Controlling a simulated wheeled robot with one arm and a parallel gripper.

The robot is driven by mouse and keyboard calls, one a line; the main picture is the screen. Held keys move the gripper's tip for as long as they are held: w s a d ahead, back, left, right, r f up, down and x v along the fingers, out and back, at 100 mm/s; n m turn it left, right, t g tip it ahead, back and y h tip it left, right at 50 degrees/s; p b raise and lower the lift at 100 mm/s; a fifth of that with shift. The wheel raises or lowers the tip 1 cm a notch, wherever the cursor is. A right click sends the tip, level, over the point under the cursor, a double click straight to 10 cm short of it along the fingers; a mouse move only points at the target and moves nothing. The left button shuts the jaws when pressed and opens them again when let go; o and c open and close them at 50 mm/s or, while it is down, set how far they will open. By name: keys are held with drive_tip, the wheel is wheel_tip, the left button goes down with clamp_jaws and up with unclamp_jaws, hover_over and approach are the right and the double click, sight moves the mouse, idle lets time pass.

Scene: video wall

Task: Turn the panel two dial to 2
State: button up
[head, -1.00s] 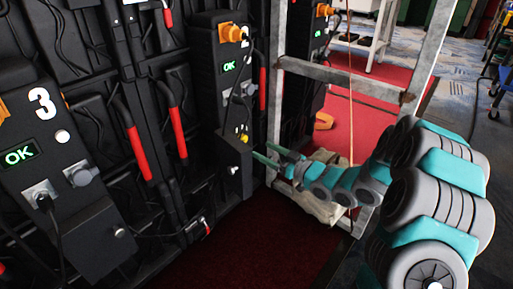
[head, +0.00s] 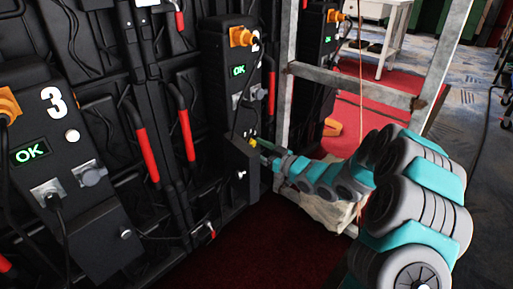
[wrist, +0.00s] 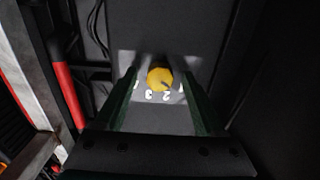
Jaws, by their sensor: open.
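The panel two box (head: 230,75) is a black unit on the wall with a lit OK display. Its yellow dial (head: 252,142) is low on the box, small in the head view and partly hidden by my gripper. In the wrist view the round yellow dial (wrist: 160,79) has a dark pointer mark toward its lower right. White digits, a 3 and a 2 among them, stand below it. My gripper (wrist: 158,85) is open, one finger to each side of the dial. I cannot tell whether the fingers touch it.
A metal frame (head: 355,83) stands right of panel two, with a cloth sack (head: 325,207) at its foot. Panel three (head: 62,165) is at the left. Red-handled levers (head: 141,140) stick out between the panels. A dark red floor lies in front.

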clamp_jaws()
idle(0.5)
drive_tip(key=shift+r+p, duration=0.15)
drive_tip(key=shift+p, duration=0.55)
drive_tip(key=shift+r+m+p, duration=0.15)
drive_tip(key=shift+m+p, duration=0.55)
drive_tip(key=shift+p, duration=0.45)
drive_tip(key=m+p, duration=0.2)
drive_tip(key=p, duration=0.2)
drive_tip(key=m+p, duration=0.4)
drive_tip(key=p, duration=0.1)
drive_tip(key=shift+f, duration=0.2)
drive_tip(key=shift+m, duration=0.3)
